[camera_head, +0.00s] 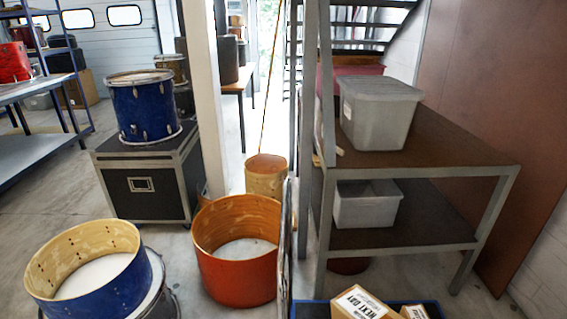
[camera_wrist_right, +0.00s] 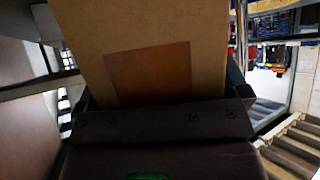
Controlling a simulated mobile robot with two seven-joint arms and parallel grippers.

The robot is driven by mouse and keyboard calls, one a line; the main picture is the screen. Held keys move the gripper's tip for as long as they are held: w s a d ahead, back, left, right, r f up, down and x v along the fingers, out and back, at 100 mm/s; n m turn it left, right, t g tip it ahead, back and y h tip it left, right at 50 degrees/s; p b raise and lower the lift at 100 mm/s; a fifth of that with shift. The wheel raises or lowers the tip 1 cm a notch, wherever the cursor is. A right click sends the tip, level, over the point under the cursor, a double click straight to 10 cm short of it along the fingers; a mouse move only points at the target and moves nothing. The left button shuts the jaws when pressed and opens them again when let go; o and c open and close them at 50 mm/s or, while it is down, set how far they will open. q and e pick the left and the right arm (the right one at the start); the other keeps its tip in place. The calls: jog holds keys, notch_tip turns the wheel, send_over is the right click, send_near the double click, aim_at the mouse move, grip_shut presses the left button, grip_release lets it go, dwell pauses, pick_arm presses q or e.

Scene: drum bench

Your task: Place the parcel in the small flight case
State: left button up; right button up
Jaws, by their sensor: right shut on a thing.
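In the right wrist view, my right gripper (camera_wrist_right: 160,100) is shut on a brown cardboard parcel (camera_wrist_right: 210,35). The parcel has a darker brown square patch on the face I see. It fills the middle of that view, with a dark finger at each side, and its far end is out of frame. In the head view, a black flight case (camera_head: 163,205) with metal edges stands on the floor at the left, with a blue drum (camera_head: 146,105) on top of it. I cannot tell whether it is the small flight case. Neither gripper shows in the head view.
Cardboard boxes (camera_head: 357,304) lie on a blue surface at the bottom edge. A metal-framed bench (camera_head: 440,140) holds grey bins (camera_head: 378,110). Drum shells (camera_head: 240,275) stand on the floor. In the right wrist view, a roller conveyor (camera_wrist_right: 295,140) lies at the right.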

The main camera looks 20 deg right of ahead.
jog(key=a+m+h, duration=0.3)
jog(key=a, duration=0.8)
pick_arm(q)
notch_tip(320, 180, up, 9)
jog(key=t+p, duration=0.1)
jog(key=p, duration=0.9)
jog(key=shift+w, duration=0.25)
pick_arm(e)
notch_tip(320, 180, up, 22)
jog(key=w+t, duration=0.2)
jog(key=t, duration=0.1)
jog(key=shift+w+a+f, duration=0.15)
jog(key=shift+w+f, duration=0.1)
jog(key=shift+w, duration=0.15)
